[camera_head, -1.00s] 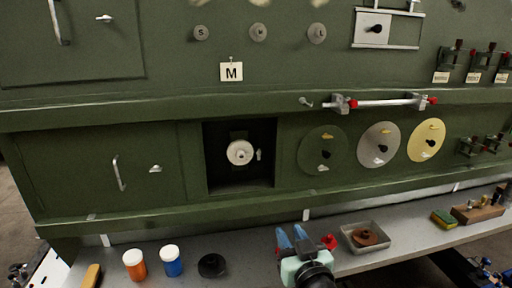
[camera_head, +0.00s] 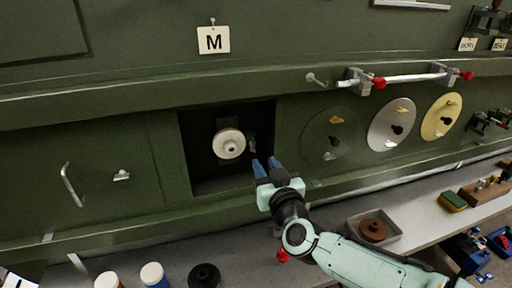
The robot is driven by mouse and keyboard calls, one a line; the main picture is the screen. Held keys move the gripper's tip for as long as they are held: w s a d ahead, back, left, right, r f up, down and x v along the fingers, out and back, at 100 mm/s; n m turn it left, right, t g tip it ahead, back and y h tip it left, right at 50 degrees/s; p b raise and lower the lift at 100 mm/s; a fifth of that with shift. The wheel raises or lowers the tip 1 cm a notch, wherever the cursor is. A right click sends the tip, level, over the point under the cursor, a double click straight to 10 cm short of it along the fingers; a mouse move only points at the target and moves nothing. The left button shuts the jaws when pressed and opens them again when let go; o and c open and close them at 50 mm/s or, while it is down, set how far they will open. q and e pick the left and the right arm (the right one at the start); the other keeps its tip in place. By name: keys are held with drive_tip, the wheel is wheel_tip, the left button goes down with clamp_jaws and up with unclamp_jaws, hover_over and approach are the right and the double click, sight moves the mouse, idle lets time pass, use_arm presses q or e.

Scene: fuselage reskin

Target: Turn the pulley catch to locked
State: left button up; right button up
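The white round pulley (camera_head: 229,144) sits inside a dark square recess (camera_head: 187,150) in the green panel. A small pale lever (camera_head: 252,144), which looks like the catch, stands just right of the pulley; its exact setting is too small to tell. My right gripper (camera_head: 266,164) is at the lower right edge of the recess, below and right of the lever. Its two blue fingers are a little apart with nothing seen between them, and they appear not to touch the lever. My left gripper is not in view.
Three round discs, including a grey one (camera_head: 392,124) and a yellow one (camera_head: 440,116), are right of the recess. A rail (camera_head: 405,78) with red-ended clamps runs above them. A shelf below holds a metal tray (camera_head: 391,240), a black round part (camera_head: 204,275) and white-lidded jars (camera_head: 152,273).

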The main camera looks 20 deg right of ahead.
sight(253, 146)
drive_tip(key=w+p, duration=0.1)
drive_tip(key=w, duration=0.7)
drive_tip(key=shift+a, duration=0.15)
clamp_jaws()
